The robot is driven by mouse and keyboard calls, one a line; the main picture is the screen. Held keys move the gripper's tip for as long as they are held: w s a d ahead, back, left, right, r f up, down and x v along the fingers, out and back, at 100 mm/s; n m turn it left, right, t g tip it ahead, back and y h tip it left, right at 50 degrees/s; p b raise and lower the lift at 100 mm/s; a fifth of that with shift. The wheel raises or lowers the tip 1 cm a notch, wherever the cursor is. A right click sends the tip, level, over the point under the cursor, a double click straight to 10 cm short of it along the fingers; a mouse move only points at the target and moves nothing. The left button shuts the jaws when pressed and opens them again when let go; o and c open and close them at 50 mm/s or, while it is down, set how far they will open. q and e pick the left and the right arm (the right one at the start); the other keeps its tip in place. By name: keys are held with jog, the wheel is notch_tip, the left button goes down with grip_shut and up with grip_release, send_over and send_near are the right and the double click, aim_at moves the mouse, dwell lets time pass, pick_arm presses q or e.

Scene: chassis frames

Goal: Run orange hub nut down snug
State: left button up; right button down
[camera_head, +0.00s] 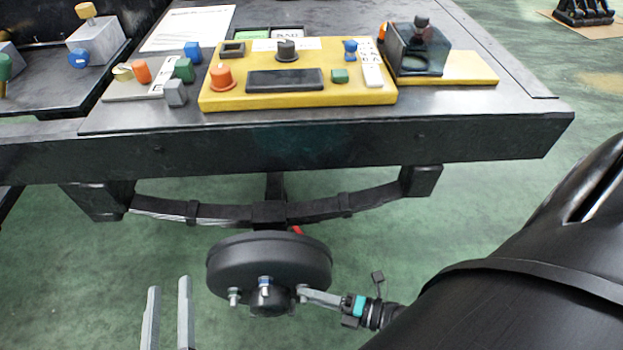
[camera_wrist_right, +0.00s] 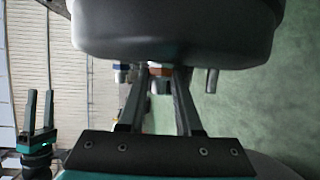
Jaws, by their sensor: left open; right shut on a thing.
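The round dark grey hub (camera_head: 262,255) hangs below the table edge in the head view, with studs on its near face. It fills the top of the right wrist view (camera_wrist_right: 175,35). My right gripper (camera_head: 303,292) comes in from the right, its fingertips at the hub's right stud. In the wrist view its fingers (camera_wrist_right: 159,74) are closed around the orange nut (camera_wrist_right: 159,70), which sits against the hub face. The fingers hide the nut in the head view. My left gripper (camera_head: 168,283) is open and empty, left of and below the hub.
A blue-topped stud (camera_head: 265,281) and another stud (camera_head: 234,295) are on the hub. A bare stud (camera_wrist_right: 212,80) shows right of the fingers in the wrist view. A leaf spring (camera_head: 200,212) and the table's front beam (camera_head: 320,152) lie above. A yellow panel (camera_head: 228,100) is on the table.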

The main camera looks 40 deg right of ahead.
jog(key=shift+a, duration=0.15)
dwell(0.3)
jog(key=c, duration=0.9)
grip_release()
jog(key=shift+o, duration=0.2)
